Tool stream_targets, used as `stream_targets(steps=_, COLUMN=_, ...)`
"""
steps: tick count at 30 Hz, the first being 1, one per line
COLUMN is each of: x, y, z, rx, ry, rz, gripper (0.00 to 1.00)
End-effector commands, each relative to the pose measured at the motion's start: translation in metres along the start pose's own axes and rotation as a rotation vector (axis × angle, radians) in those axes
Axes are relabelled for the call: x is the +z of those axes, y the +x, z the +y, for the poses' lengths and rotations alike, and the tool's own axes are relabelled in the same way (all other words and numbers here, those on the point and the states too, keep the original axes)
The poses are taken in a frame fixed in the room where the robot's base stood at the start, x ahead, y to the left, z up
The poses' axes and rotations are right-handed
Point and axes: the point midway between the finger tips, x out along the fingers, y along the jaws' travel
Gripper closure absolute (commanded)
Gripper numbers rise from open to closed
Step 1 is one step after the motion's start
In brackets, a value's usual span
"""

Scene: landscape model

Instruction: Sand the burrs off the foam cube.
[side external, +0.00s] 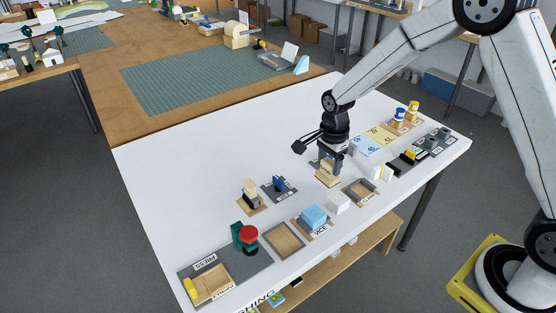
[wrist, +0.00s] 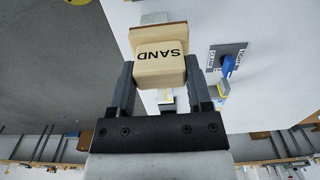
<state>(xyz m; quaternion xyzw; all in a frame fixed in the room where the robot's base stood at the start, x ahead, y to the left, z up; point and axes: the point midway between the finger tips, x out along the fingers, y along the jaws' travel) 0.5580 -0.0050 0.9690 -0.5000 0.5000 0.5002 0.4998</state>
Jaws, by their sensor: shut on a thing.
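My gripper (side external: 331,152) points down over the white table and is shut on a beige sanding block (side external: 327,169). In the wrist view, the block (wrist: 161,68), marked SAND, sits between the two fingers of my gripper (wrist: 160,82). A tan slab (wrist: 172,30) shows just beyond the block; I cannot tell whether the two touch. A light blue cube (side external: 314,214), which may be the foam cube, sits on a labelled holder toward the table's front edge, left of and nearer than my gripper. Burrs on it are too small to see.
A white block (side external: 339,203) stands between the blue cube and an open grey tray (side external: 361,190). A beige tool (side external: 250,190) and a dark holder with a blue part (side external: 279,186) stand left. A red-topped press (side external: 247,235) is at the front left. The table's far left is clear.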

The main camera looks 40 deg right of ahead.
Motion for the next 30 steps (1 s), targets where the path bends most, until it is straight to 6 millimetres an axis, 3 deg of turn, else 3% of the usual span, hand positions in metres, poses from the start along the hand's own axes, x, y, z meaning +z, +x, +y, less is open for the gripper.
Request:
stream_targets(steps=6, x=0.048, y=0.002, z=0.008, rx=-0.001, ry=-0.006, rz=0.000, gripper=0.83)
stream_targets(steps=12, x=0.075, y=0.003, z=0.016, rx=0.000, ry=-0.002, rz=0.000, gripper=0.83)
stream_targets(steps=22, x=0.081, y=0.005, z=0.018, rx=0.001, ry=0.001, rz=0.000, gripper=0.83)
stream_targets(steps=30, x=0.081, y=0.025, z=0.018, rx=0.002, ry=0.001, rz=0.000, gripper=0.83)
